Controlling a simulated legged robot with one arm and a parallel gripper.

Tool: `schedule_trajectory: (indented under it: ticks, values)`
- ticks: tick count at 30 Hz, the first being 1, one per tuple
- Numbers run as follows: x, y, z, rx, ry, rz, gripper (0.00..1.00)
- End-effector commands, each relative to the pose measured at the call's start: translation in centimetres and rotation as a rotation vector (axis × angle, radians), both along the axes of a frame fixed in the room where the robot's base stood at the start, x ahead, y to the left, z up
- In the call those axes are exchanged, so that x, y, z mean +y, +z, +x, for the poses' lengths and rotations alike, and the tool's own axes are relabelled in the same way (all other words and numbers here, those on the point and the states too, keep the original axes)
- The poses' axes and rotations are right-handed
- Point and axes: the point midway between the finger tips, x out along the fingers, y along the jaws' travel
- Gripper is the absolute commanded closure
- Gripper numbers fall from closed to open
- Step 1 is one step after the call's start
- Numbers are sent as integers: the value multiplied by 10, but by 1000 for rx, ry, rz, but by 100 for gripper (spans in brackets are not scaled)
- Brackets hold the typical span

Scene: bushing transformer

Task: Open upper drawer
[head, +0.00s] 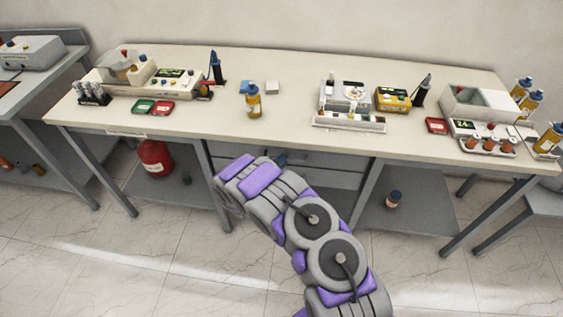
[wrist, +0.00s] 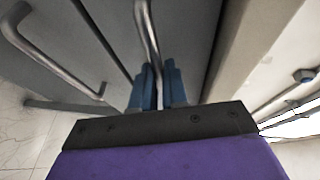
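The upper drawer (head: 335,161) is a grey front under the worktop, partly hidden behind my arm in the head view. In the wrist view its front (wrist: 188,40) lies beside the beige table edge, with a curved metal handle (wrist: 149,35). My gripper (wrist: 158,88) has two blue fingers close together, one on each side of this handle, with the bar between them. The fingers look shut on the bar. The drawer looks closed.
The lower drawer's handle (wrist: 55,55) is at left in the wrist view. The long worktop (head: 300,95) carries instruments and bottles above my arm. A red container (head: 155,158) stands on the shelf at left. Grey table legs (head: 367,192) flank the drawers. The tiled floor in front is clear.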

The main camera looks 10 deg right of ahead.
Motion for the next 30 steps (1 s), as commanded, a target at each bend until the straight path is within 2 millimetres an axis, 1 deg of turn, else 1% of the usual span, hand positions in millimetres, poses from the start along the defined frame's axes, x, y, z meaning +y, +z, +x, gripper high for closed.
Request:
schedule_trajectory:
  ticks: [1,3,20,23,26,29,30]
  values:
    - [0,-1,0,2,0,1,96]
    - [0,-1,0,3,0,1,100]
    - [1,-3,-2,7,0,1,100]
    - [3,-3,-7,7,1,1,100]
    - [7,-2,-18,8,3,1,100]
    - [12,-1,-35,10,4,-2,100]
    - [15,-1,-43,11,4,-3,100]
